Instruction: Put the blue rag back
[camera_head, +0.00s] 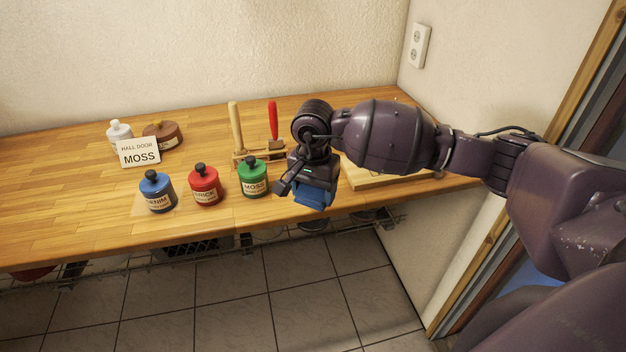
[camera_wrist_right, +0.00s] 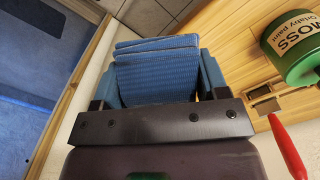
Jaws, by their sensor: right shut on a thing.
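The blue rag (camera_head: 313,199) is in my right gripper (camera_head: 312,184), near the front edge of the wooden workbench (camera_head: 90,225). In the right wrist view the rag (camera_wrist_right: 158,72) is a folded, ribbed blue cloth between the fingers of my right gripper (camera_wrist_right: 157,88). The gripper is shut on it. The rag hangs below the fingers in the head view; whether it touches the bench cannot be told. My left gripper is not in view.
Blue (camera_head: 157,195), red (camera_head: 204,188) and green (camera_head: 254,181) paint jars stand left of the gripper. A wooden rack (camera_head: 245,158) with upright handles stands behind. A sign (camera_head: 140,152) is farther left. A pale wooden board (camera_head: 368,180) lies right, partly hidden by my arm.

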